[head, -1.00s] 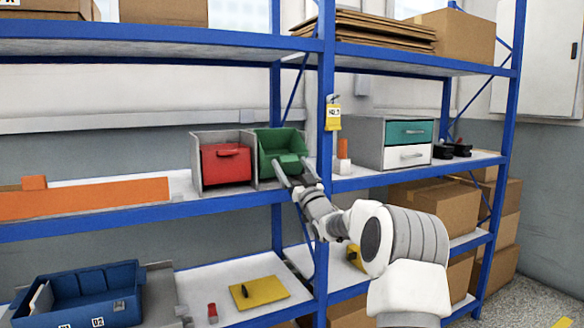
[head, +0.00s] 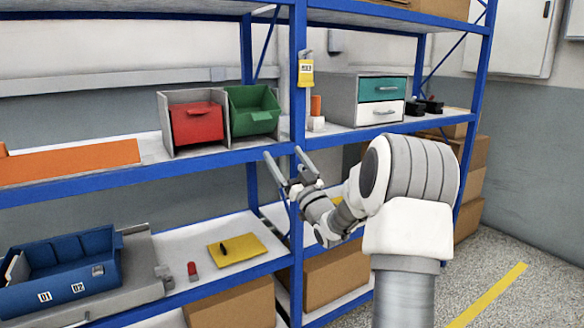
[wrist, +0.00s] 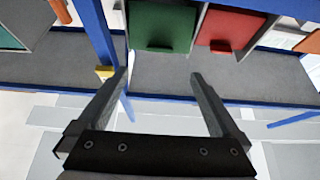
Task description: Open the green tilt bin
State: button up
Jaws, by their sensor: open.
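The green tilt bin (head: 253,112) sits in a grey housing on the middle shelf, to the right of the red bin (head: 196,123). In the head view the green bin is tipped forward, with its hollow inside showing at the top. Its front and handle also show in the wrist view (wrist: 163,25). My gripper (head: 284,153) is open and empty, in front of and below the green bin near the shelf's front edge. In the wrist view the spread fingers (wrist: 159,74) are apart from the bin, with nothing between them.
A blue crate (head: 65,270) stands on the lower shelf.

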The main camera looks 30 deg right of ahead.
jog(key=v, duration=0.3)
jog(key=shift+s+f, duration=0.15)
jog(key=shift+s, duration=0.05)
dwell(0.3)
